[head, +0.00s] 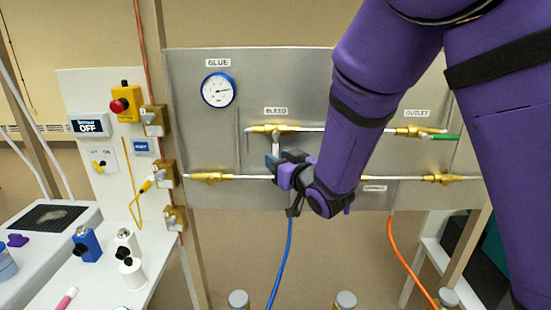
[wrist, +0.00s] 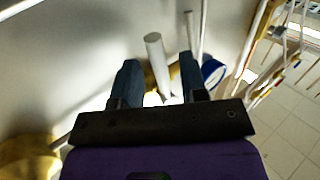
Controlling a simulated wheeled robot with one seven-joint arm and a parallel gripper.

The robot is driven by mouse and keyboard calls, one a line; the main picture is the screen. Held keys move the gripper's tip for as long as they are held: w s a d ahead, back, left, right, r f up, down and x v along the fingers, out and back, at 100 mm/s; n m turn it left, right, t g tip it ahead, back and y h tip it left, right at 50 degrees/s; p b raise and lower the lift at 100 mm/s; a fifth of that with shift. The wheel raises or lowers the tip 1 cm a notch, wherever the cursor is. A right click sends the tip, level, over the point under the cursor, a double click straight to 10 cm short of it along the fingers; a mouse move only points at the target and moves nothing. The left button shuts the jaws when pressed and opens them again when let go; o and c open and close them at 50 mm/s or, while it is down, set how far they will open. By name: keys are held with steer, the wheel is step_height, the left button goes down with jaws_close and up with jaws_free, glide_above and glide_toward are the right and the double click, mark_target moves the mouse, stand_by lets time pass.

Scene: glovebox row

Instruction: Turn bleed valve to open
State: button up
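The bleed valve (head: 268,128) is a brass fitting on a horizontal pipe, under the BLEED label (head: 275,111) on the grey panel. A pale handle seems to hang below it, partly hidden by my gripper. My gripper (head: 274,162) is at the panel just below this valve. In the wrist view, my gripper (wrist: 158,80) has its two dark fingers apart. A white cylindrical handle (wrist: 154,50) shows between and beyond the fingertips, with a gap on each side and brass behind it. I cannot tell whether either finger touches it.
A blue-rimmed gauge (head: 218,90) is at upper left. The outlet valve (head: 412,131) with a green lever (head: 445,137) is at right. A lower pipe carries brass valves, one at left (head: 209,178). A blue hose (head: 281,262) hangs below my gripper. A red emergency button (head: 119,105) is at left.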

steer(key=shift+x, duration=0.95)
jaws_close()
